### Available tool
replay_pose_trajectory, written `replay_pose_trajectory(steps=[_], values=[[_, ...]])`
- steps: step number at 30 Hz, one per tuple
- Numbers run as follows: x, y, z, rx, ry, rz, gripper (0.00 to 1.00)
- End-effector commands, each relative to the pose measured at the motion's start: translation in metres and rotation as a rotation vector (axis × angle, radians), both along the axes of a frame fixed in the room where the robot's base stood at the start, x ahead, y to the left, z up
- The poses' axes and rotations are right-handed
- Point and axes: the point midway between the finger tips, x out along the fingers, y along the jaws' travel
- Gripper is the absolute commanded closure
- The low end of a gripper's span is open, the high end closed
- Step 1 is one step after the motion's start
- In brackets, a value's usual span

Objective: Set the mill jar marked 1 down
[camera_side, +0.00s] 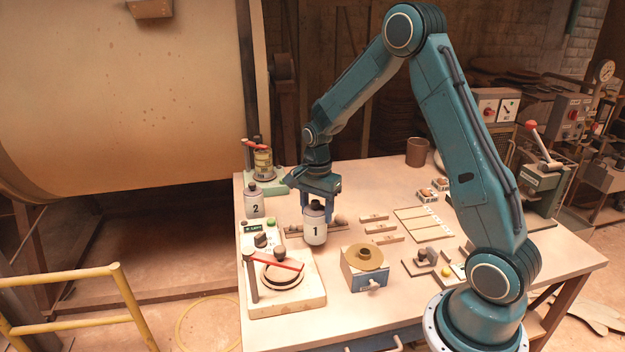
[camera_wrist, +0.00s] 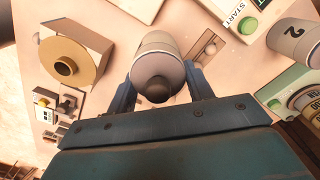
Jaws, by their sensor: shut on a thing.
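The mill jar marked 1 (camera_side: 315,228) is a pale grey jar with a dark cap, upright in the side view. My gripper (camera_side: 318,204) is shut on it near its top. In the wrist view the jar (camera_wrist: 158,60) sits between the two fingers of my gripper (camera_wrist: 160,88), seen from above. It hangs over or stands on the table (camera_side: 345,180); I cannot tell if its base touches. The jar marked 2 (camera_side: 254,202) stands upright to the left, and in the wrist view it shows at the right (camera_wrist: 293,38).
A start-button station (camera_side: 295,305) with a red-handled clamp is in front left. A blue box with a brass funnel (camera_side: 366,268) is right of jar 1. Small wooden blocks (camera_side: 385,228) lie to the right.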

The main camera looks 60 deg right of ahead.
Motion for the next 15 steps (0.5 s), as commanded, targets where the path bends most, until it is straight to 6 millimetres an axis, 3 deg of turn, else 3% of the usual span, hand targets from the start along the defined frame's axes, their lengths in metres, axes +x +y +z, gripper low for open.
replay_pose_trajectory(steps=[9,15], values=[[0.0,0.0,-0.032,0.0,0.0,0.0,1.0],[0.0,0.0,-0.038,-0.001,-0.002,0.0,1.0]])
